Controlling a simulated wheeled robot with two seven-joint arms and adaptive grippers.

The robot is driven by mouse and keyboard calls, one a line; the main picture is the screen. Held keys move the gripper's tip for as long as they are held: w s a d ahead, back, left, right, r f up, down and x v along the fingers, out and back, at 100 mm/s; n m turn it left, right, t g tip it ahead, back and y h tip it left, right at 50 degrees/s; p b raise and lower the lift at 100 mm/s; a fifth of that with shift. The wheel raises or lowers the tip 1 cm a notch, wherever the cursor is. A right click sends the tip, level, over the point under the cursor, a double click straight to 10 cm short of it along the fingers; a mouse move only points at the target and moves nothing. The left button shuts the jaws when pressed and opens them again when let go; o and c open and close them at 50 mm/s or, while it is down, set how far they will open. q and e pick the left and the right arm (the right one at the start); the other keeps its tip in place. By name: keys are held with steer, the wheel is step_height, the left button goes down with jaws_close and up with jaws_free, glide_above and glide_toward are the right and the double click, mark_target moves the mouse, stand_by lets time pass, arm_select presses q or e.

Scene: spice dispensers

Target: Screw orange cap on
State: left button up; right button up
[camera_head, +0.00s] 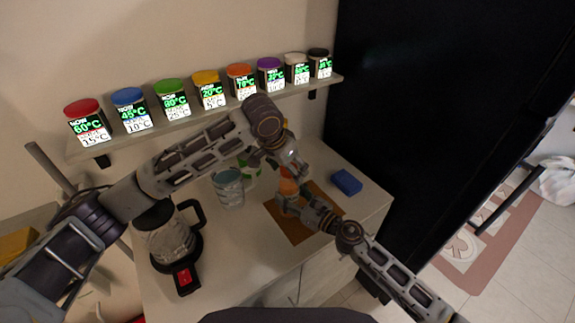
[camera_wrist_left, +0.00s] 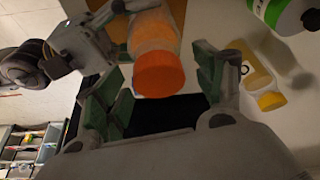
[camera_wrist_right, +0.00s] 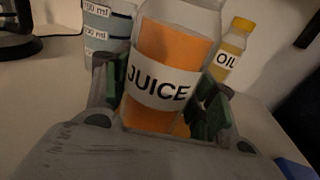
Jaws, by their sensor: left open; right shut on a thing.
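The juice bottle (camera_wrist_right: 172,70) has a white JUICE label and orange contents. My right gripper (camera_wrist_right: 160,115) is shut on its body; the right gripper also shows in the head view (camera_head: 300,206). The orange cap (camera_wrist_left: 160,75) sits at the top of the bottle in the left wrist view; how tightly it sits cannot be told. My left gripper (camera_wrist_left: 160,95) is open, with one finger on each side of the cap and gaps visible. In the head view the left gripper (camera_head: 290,168) is above the bottle (camera_head: 288,187), partly hiding it.
A brown mat (camera_head: 285,230) lies under the bottle. A blue block (camera_head: 346,182) is to its right. A measuring cup (camera_head: 229,190) and a kettle (camera_head: 170,238) stand left. An oil bottle (camera_wrist_left: 258,75) and a green-labelled container (camera_wrist_left: 275,12) stand close by. Spice jars line the shelf (camera_head: 215,117) behind.

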arm_select(q)
steer(key=shift+c, duration=0.3)
steer(key=c, duration=1.1)
steer(key=shift+m, duration=0.3)
steer(key=shift+m+g+h, duration=0.4)
steer(key=shift+m+g, duration=0.2)
steer(key=shift+m, duration=1.1)
steer(key=shift+f+m+g+h, duration=0.1)
steer(key=shift+m+g+h, duration=0.45)
steer(key=shift+m, duration=1.65)
steer(key=shift+m+g+y, duration=0.25)
steer(key=shift+m+g, duration=0.1)
steer(key=shift+m, duration=0.05)
